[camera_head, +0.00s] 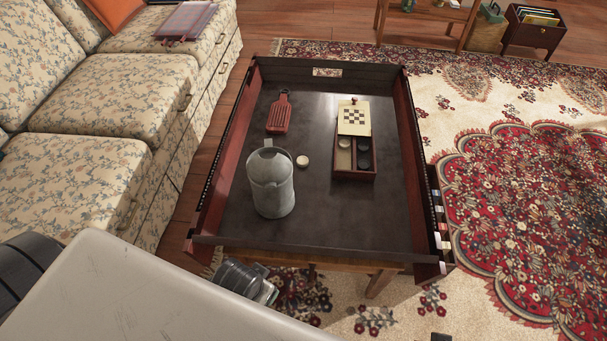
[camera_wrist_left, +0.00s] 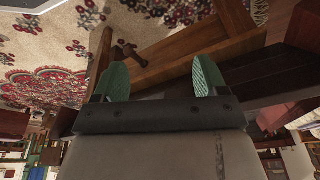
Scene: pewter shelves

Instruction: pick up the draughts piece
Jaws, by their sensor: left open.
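A pale round draughts piece (camera_head: 302,161) lies flat on the dark bottom of a tray-like table top, just right of a grey metal jug (camera_head: 272,185). A wooden draughts box (camera_head: 355,176) stands to its right; dark pieces and a light one lie in its compartments. My left gripper shows in the left wrist view (camera_wrist_left: 162,77), its two green fingers wide apart with nothing between them. In the head view my left arm ends below the table's near edge, largely hiding the gripper. My right gripper is not seen.
A red grater-like board (camera_head: 279,113) lies behind the jug. Raised walls (camera_head: 305,250) surround the table top. A floral sofa (camera_head: 95,140) stands close on the left. The table top's front right is clear. A patterned rug (camera_head: 525,190) covers the floor at right.

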